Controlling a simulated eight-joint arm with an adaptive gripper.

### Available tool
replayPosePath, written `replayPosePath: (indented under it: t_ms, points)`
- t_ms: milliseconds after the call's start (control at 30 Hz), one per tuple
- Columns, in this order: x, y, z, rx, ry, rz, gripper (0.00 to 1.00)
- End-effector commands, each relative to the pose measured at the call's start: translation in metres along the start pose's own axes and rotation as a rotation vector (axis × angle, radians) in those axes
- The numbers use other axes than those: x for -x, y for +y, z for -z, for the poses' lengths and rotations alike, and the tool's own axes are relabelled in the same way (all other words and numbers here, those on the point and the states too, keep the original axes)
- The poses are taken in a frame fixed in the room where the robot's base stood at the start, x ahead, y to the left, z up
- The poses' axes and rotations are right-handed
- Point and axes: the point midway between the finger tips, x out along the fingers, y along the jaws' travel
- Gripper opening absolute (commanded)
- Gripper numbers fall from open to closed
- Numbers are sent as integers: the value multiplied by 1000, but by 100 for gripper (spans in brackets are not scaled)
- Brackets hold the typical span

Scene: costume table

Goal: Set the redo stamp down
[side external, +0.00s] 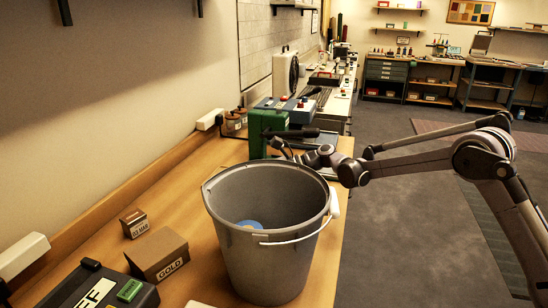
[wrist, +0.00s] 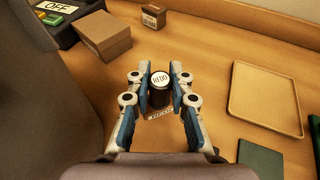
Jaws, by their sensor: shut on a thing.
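The redo stamp (wrist: 160,88) is a dark cylinder with a white round top reading REDO. It is in the middle of the wrist view, between the two fingers of my gripper (wrist: 160,98), which is shut on it. The stamp appears upright over the wooden table (wrist: 205,50); I cannot tell whether its base touches the wood. In the side view my arm reaches in from the right behind the grey bucket (side external: 285,268), and the stamp and fingertips are hidden there.
The bucket also fills the left of the wrist view (wrist: 40,110). A tan tray (wrist: 237,92) and a dark green flat piece (wrist: 260,160) lie at right. A GOLD box (side external: 160,255), a smaller box (side external: 134,222) and an OFF-labelled case (wrist: 55,13) stand beyond. Bare wood lies between stamp and tray.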

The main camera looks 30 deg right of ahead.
Motion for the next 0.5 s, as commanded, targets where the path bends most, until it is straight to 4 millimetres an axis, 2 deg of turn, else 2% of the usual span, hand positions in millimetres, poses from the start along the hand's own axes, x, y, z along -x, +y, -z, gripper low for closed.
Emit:
replayPosePath:
  t_ms: [33, 200, 333, 500]
  points:
    - [-13, 4, 2, 1, 0, -2, 0]
    - [-45, 10, 9, 0, -1, -1, 0]
    - [-58, 12, 12, -1, -1, 0, 0]
    - [-63, 13, 18, -1, 0, 2, 0]
